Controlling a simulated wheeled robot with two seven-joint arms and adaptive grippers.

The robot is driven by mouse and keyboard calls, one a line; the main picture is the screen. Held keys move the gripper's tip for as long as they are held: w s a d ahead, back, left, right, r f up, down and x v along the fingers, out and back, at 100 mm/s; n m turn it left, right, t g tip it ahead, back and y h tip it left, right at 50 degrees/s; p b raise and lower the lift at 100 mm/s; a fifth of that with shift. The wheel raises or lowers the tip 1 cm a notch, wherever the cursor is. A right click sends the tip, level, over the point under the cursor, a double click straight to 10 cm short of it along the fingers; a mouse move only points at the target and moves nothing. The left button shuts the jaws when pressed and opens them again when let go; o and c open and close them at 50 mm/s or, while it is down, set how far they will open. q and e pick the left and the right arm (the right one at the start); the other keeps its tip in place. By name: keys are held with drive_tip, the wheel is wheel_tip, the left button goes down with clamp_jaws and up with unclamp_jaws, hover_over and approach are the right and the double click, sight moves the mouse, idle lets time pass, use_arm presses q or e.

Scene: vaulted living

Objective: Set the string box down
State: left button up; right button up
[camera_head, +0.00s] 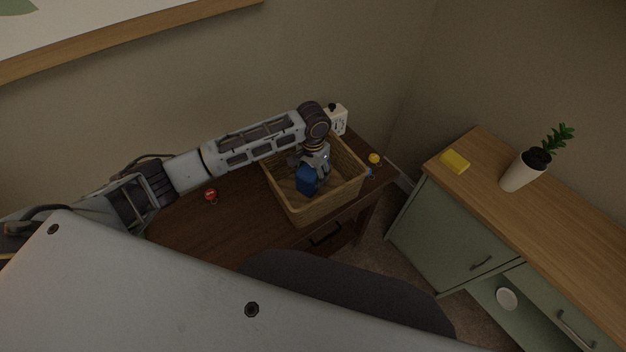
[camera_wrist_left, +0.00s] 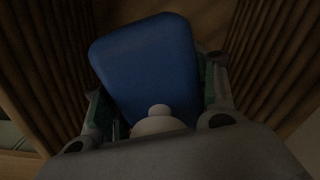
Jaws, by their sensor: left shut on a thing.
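The string box (camera_head: 307,180) is a small blue box with rounded corners. My left gripper (camera_head: 311,165) reaches down into a woven basket (camera_head: 312,213) on the dark wooden table and is shut on the blue box. In the left wrist view the blue box (camera_wrist_left: 147,67) fills the middle between the two fingers of my left gripper (camera_wrist_left: 158,120), slightly tilted. Basket walls rise on both sides of it. I cannot tell whether the box touches the basket floor. My right gripper is not in view.
The dark table (camera_head: 215,222) holds a red-topped object (camera_head: 211,195), a white clock-like object (camera_head: 337,119) behind the basket and a yellow object (camera_head: 375,158) to its right. A green cabinet (camera_head: 440,231) at the right bears a yellow block (camera_head: 455,162) and a potted plant (camera_head: 521,172).

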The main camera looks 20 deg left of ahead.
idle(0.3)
use_arm(q)
drive_tip(key=shift+f, duration=1.9)
drive_tip(key=o, duration=1.2)
drive_tip(key=shift+f, duration=0.1)
wheel_tip(320, 180, up, 12)
drive_tip(key=shift+r, duration=0.15)
